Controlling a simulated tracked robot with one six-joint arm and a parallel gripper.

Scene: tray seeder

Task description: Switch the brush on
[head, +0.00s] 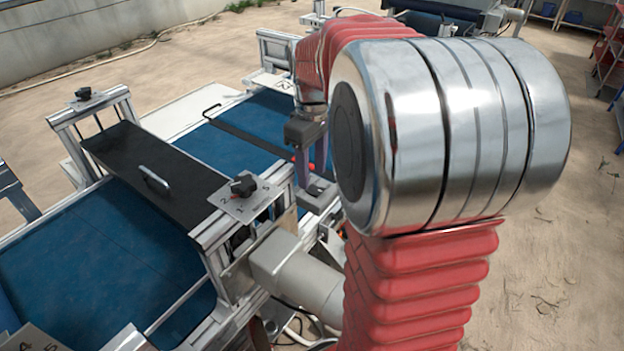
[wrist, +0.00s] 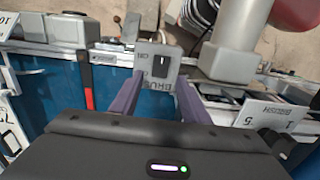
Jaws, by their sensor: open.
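The brush switch is a black rocker (wrist: 160,66) on a small grey box (wrist: 146,50) lettered BRUSH, at the top centre of the wrist view. I cannot tell which way the rocker is tipped. In the head view a grey box (head: 318,196) on the frame by the blue belt seems to be the same one. My gripper (wrist: 159,84) is open and empty, its two purple fingers apart with the switch showing between and beyond their tips. In the head view my gripper (head: 312,172) points down above the belt edge, partly hidden by my arm.
A dial plate with a black knob (head: 243,185) stands left of the switch; a plate marked BRUSH (wrist: 272,116) shows right in the wrist view. A black cover (head: 155,175) with a handle spans the blue belt (head: 100,250). A red-ended black bar (wrist: 86,85) is close by.

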